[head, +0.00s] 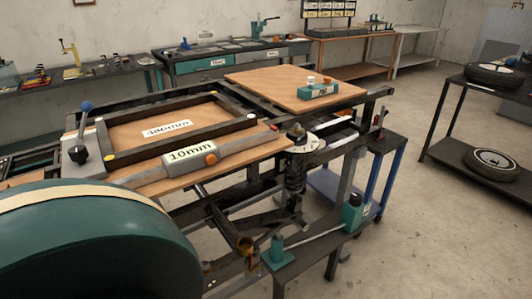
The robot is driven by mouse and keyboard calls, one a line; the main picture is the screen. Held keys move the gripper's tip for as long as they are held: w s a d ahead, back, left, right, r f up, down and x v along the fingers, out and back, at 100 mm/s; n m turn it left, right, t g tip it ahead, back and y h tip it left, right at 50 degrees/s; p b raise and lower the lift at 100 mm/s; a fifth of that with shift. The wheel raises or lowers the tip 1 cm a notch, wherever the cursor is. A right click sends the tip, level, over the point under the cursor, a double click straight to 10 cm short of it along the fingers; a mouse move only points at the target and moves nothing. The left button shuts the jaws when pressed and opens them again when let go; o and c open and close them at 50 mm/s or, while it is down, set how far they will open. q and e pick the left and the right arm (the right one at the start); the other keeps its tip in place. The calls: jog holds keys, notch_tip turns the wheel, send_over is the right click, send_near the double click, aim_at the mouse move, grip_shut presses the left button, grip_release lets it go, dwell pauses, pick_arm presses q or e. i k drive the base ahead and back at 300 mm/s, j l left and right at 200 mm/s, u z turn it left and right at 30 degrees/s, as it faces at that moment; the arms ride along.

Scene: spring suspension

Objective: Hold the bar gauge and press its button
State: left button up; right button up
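The bar gauge (228,147) appears to be the long grey bar with a "10mm" label (189,151). It lies slanted along the near edge of the wooden bench top, with a reddish tip at its right end. A round orange button (210,159) sits on its near side, right of the label. Neither of my grippers shows in the head view, so nothing is seen touching the bar.
A dark frame (180,103) with a "480mm" label and a blue-knobbed lever (84,107) lie behind the bar. A teal box (318,89) stands on the rear board. A spring strut (296,175) stands right. A large teal rounded shape (100,245) fills the lower left.

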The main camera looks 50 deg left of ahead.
aim_at(211, 160)
jog(key=i+u, duration=0.3)
jog(key=u, duration=0.15)
jog(key=i+l+u, duration=0.2)
jog(key=u, duration=0.25)
jog(key=i+l+u, duration=0.25)
jog(key=u, duration=0.2)
jog(key=i+l+u, duration=0.15)
jog(key=u, duration=0.25)
jog(key=i+l+u, duration=0.1)
jog(key=l+u, duration=0.2)
jog(key=u, duration=0.15)
jog(key=l+u, duration=0.4)
jog(key=i+j, duration=0.05)
jog(key=j, duration=0.05)
